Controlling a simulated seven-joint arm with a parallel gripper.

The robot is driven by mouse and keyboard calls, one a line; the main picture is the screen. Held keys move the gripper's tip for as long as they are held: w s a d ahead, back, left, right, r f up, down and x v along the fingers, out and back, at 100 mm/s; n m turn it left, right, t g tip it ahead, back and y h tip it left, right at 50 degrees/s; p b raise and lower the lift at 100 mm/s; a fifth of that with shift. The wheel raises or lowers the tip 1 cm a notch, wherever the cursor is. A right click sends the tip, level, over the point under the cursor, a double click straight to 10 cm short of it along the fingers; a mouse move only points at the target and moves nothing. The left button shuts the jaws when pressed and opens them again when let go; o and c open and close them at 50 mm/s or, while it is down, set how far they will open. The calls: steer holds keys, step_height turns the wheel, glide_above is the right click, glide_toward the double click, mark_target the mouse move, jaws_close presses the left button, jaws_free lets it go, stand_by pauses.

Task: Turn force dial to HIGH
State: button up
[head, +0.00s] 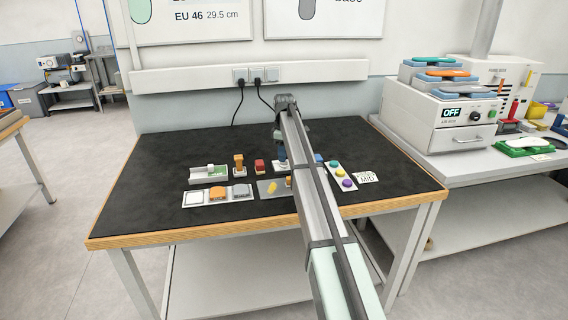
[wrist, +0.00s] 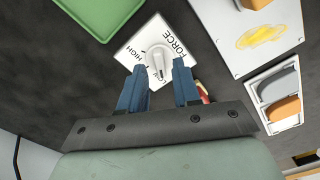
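The force dial (wrist: 157,57) is a white round knob on a white square plate (wrist: 133,45) marked FORCE, HIGH and LOW. Its dark pointer mark faces the LOW label. My gripper (wrist: 158,66) is open, its two blue fingers pointing at the dial. The fingertips are at either side of the knob's near part, with gaps showing; I cannot tell how high above the plate they are. In the head view my arm and gripper (head: 281,155) largely hide the dial, and only a bit of its plate (head: 278,167) shows.
Near the dial are a green board (wrist: 95,15), a plate with a yellow patch (wrist: 225,40), a tray of coloured pads (head: 216,196), a red block (head: 260,166), an orange block (head: 239,164), and a coloured button panel (head: 342,174). A MID card (head: 366,177) lies at right. The black tabletop's left part is clear.

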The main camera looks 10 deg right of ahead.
steer(key=shift+f, duration=1.15)
steer(key=shift+r, duration=0.15)
steer(key=shift+c, duration=0.4)
